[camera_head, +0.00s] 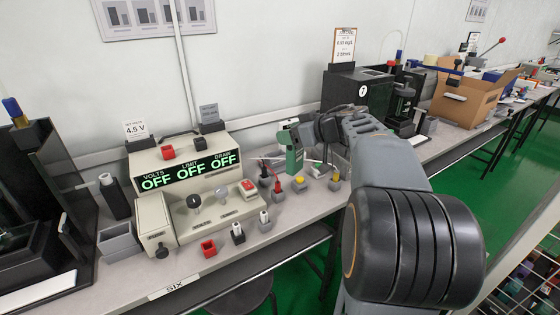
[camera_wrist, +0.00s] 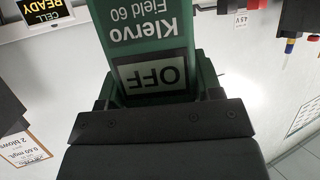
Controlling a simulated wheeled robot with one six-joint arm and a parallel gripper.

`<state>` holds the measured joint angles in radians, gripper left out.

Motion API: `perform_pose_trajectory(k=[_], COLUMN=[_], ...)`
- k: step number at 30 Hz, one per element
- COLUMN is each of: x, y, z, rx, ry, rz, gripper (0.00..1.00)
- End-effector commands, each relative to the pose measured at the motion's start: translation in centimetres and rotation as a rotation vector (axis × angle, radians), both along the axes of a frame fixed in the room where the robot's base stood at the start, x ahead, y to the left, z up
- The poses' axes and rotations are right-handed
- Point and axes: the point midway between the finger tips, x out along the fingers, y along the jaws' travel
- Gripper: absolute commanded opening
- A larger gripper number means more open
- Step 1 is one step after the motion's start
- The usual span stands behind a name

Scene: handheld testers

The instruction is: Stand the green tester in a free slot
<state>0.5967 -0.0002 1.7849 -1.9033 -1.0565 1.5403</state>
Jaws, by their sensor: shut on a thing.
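The green tester (camera_head: 292,150) is held above the bench at the middle of the head view. In the wrist view the green tester (camera_wrist: 150,35) fills the upper middle, its lettering upside down, with "Klervo Field 60" and a small screen reading OFF. My gripper (camera_head: 306,134) is shut on it, and its dark fingers (camera_wrist: 160,95) show at both sides of the tester in the wrist view. The tester looks roughly upright in the head view; its lower end is near the small parts there, and I cannot tell the gap. I cannot clearly make out a free slot.
A beige power supply (camera_head: 185,180) with OFF readouts stands left on the bench. Colored plugs and posts (camera_head: 300,182) stand close by the tester. A grey open holder (camera_head: 118,243) stands at the left. A black box (camera_head: 350,90) and a cardboard box (camera_head: 465,100) stand farther right.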

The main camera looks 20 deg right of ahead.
Motion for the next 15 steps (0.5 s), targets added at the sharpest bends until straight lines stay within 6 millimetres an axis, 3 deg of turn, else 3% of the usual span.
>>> perform_pose_trajectory(k=[1, 6, 15], x=[0.9, 2.9, 4.2], y=[0.1, 0.1, 0.3], z=[-1.6, -3.9, -5.0], rx=[0.002, 0.001, 0.0], ry=[0.002, 0.001, -0.001], rz=[0.002, 0.003, 0.004], gripper=[0.19, 0.19, 0.19])
